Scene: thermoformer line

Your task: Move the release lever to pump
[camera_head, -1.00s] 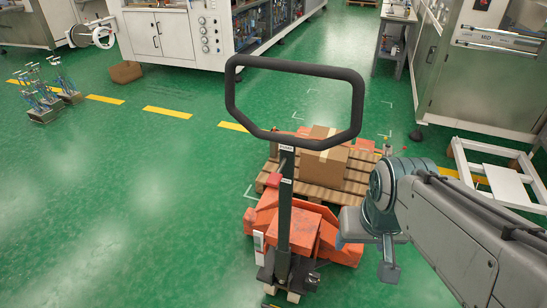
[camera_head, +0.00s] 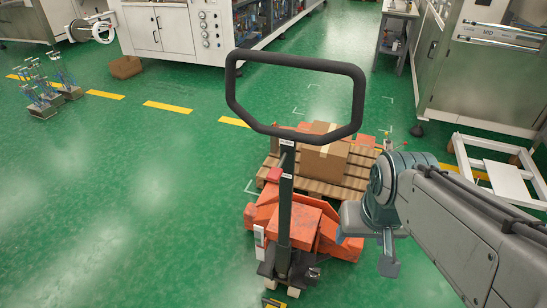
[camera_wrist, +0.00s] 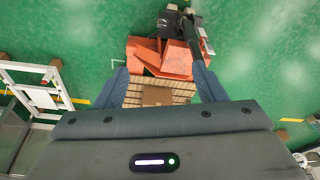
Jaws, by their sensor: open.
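The orange pallet jack (camera_head: 295,222) stands in the middle of the head view with its dark column (camera_head: 285,205) upright and a black loop handle (camera_head: 358,95) on top. A small red part (camera_head: 274,174) sits on the column's left side below the handle; I cannot tell if it is the release lever. No lever position is readable. My gripper (camera_wrist: 160,66) is open and empty in the wrist view, with the orange jack body beyond its fingertips.
A wooden pallet (camera_head: 345,185) with a cardboard box (camera_head: 325,155) lies behind the jack's body. A white frame (camera_head: 505,175) is on the floor at right. Machines (camera_head: 200,30) line the back. Green floor left of the jack is clear.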

